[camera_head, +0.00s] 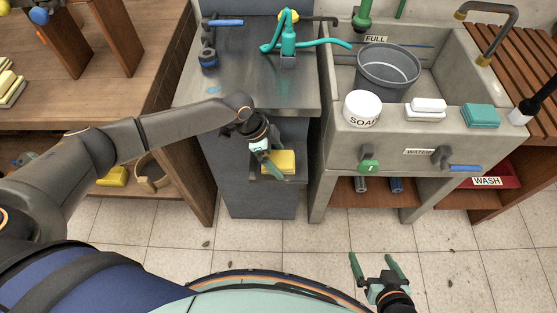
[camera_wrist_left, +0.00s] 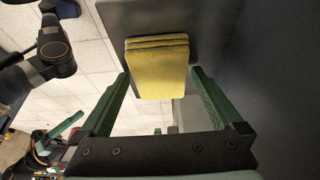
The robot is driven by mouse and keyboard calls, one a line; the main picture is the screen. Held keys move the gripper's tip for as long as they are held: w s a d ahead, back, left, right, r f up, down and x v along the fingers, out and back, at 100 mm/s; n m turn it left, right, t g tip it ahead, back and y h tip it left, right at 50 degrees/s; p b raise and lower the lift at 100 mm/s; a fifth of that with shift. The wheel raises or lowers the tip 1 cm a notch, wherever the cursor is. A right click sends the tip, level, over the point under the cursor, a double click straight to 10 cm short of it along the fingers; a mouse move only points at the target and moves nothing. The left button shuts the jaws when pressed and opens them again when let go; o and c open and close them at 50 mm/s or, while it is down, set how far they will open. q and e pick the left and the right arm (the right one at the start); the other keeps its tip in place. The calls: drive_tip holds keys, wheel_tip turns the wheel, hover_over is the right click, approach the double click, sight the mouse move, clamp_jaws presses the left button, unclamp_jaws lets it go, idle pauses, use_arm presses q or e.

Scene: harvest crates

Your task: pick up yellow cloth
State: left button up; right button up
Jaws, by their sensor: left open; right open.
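The yellow cloth (camera_head: 284,161) is a folded stack on a small grey shelf (camera_head: 262,177) on the front of the steel-topped cabinet. In the left wrist view, the folded yellow cloth (camera_wrist_left: 157,68) lies ahead, between the directions of the two green fingers. My left gripper (camera_head: 268,163) is open and empty, just in front and to the left of the cloth; it partly covers the shelf. The left wrist view shows its fingers (camera_wrist_left: 160,84) spread wider than the cloth, with no grip on it. My right gripper (camera_head: 375,262) is open and empty above the tiled floor.
A concrete sink (camera_head: 335,140) with a grey bucket (camera_head: 388,68), a soap tub (camera_head: 362,108), a white block (camera_head: 428,107) and a teal block (camera_head: 480,116) stands to the right. A wooden bench (camera_head: 90,95) is left. Another yellow item (camera_head: 113,177) lies on its lower shelf.

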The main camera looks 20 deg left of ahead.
use_arm(q)
drive_tip(key=shift+f, duration=0.2)
idle(0.4)
drive_tip(key=c, duration=1.2)
